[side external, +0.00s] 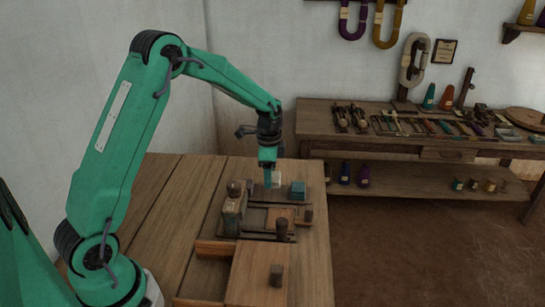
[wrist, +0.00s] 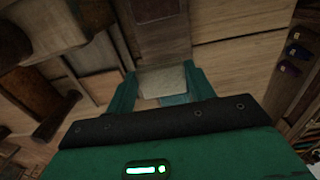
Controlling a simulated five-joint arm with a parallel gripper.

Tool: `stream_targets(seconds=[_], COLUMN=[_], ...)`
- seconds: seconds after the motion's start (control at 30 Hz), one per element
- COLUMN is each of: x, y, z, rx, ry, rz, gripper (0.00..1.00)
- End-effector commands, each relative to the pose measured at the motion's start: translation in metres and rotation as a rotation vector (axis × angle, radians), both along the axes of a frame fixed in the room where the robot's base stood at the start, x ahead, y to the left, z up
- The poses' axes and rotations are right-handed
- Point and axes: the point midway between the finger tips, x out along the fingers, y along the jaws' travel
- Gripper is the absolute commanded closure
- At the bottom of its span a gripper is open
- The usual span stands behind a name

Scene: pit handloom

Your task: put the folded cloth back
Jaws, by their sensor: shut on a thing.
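My gripper (side external: 268,174) points down over the far part of the near wooden table. It is shut on a small pale piece, which looks like the folded cloth (wrist: 163,82), between its two green fingers in the wrist view. In the side view the cloth (side external: 277,179) shows as a pale patch beside the fingertips, above a dark flat tray (side external: 258,195). A teal block (side external: 298,188) stands just right of it. I cannot tell whether the cloth touches the surface below.
A bench (side external: 400,150) with several tools stands behind right. The table's left part is clear.

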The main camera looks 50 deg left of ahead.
Motion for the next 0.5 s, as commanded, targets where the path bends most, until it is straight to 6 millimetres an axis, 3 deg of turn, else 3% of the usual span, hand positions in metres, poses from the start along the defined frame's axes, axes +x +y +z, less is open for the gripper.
stream_targets(seconds=[0.13, 0.5], x=[0.003, 0.003], y=[0.010, 0.011], z=[-0.006, -0.018], rx=[0.001, -0.001], ry=[-0.001, 0.002], rz=[0.001, 0.000], gripper=[0.72, 0.72])
